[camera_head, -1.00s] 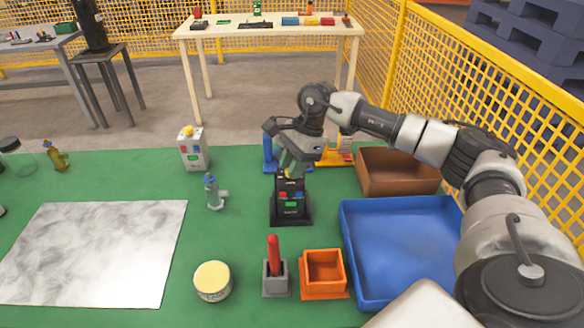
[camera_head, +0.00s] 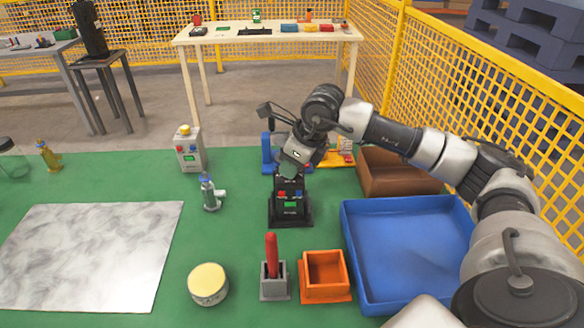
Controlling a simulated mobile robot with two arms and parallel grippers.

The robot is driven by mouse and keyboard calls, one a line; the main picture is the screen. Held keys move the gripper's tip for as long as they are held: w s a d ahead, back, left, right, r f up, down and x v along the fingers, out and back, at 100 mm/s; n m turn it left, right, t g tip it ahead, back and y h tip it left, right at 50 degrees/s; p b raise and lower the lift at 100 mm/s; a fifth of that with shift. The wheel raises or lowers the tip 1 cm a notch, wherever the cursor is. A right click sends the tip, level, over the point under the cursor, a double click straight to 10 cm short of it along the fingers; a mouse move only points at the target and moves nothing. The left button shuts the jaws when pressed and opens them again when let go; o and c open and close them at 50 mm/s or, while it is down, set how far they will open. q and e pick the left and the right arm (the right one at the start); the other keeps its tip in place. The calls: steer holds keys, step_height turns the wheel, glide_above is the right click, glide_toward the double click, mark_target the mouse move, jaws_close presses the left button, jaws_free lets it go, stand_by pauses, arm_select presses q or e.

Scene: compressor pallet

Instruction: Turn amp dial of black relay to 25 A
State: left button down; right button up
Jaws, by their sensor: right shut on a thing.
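The black relay (camera_head: 290,208) stands upright on the green mat near the middle of the table, with red and blue buttons and a small green display on its front. My right gripper (camera_head: 287,177) comes down from above and behind and is shut at the top of the relay. The amp dial is hidden by the gripper, so its setting cannot be read. My left gripper is not in view.
A blue tray (camera_head: 347,245), an orange box (camera_head: 325,294), a grey holder (camera_head: 274,288) with a red stick and a round yellow-topped tin (camera_head: 208,285) stand in front. A marble plate (camera_head: 90,255) lies bare.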

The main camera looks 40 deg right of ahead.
steer(key=m+h+b, duration=0.1)
steer(key=m, duration=0.1)
steer(key=m+h+b, duration=0.1)
steer(key=m, duration=0.2)
steer(key=shift+a+m+t, duration=0.15)
steer(key=shift+m+t, duration=0.15)
steer(key=m+h+b, duration=0.1)
steer(key=m+h, duration=0.1)
steer(key=m, duration=0.3)
steer(key=shift+a+b, duration=0.1)
steer(key=shift+b, duration=0.25)
steer(key=shift+m, duration=0.4)
steer(key=o, duration=0.9)
steer(key=shift+o, duration=0.2)
steer(key=p+v, duration=0.1)
steer(key=v, duration=1)
steer(key=shift+w, duration=0.25)
steer(key=shift+a, duration=0.1)
